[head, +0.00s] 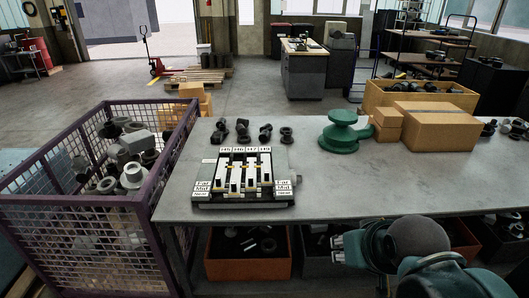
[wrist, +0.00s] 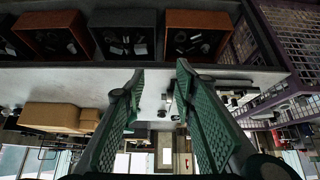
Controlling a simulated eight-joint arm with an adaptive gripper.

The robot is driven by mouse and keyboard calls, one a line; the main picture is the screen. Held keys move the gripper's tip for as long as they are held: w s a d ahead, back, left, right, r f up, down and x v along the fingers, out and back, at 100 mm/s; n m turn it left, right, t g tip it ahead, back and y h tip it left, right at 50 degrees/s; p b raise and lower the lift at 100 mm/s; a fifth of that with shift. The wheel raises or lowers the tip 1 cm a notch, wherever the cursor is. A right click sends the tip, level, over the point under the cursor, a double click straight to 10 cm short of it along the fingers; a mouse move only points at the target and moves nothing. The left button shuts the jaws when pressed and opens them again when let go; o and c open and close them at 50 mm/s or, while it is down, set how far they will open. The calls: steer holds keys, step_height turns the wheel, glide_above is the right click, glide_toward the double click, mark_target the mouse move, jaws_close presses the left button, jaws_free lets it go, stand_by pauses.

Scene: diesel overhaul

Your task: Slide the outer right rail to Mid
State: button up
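The rail fixture (head: 243,200) is a dark plate at the left part of the grey table. It carries several pale rails side by side, under a row of labels starting with H. White signs reading Far, Mid and Near stand at its left (head: 201,188) and right (head: 284,188) sides. The outer right rail (head: 266,176) is the last one beside the right signs; its exact setting is too small to tell. My gripper (head: 345,248) is in front of the table edge, right of the fixture and apart from it. In the wrist view my gripper (wrist: 160,76) is open and empty.
A purple mesh bin (head: 85,200) of parts stands left of the table. Dark parts (head: 242,130) lie behind the fixture. A green round part (head: 343,133) and cardboard boxes (head: 434,125) are at the back right. The table's front middle (head: 350,190) is clear. An orange crate (head: 247,270) sits below.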

stand_by(0.4)
steer(key=w+a+r+g+p, duration=0.25)
steer(key=w+r, duration=0.55)
steer(key=w, duration=0.5)
steer(key=g+p, duration=0.5)
steer(key=p, duration=0.2)
glide_above(267, 171)
steer(key=shift+t, duration=0.25)
steer(key=f, duration=1.3)
steer(key=shift+s+d+f, duration=0.15)
steer(key=shift+s+f, duration=0.2)
steer(key=shift+f, duration=0.05)
steer(key=shift+w+a+f, duration=0.2)
steer(key=shift+w+f, duration=0.1)
steer(key=shift+f, duration=0.2)
steer(key=shift+f, duration=0.1)
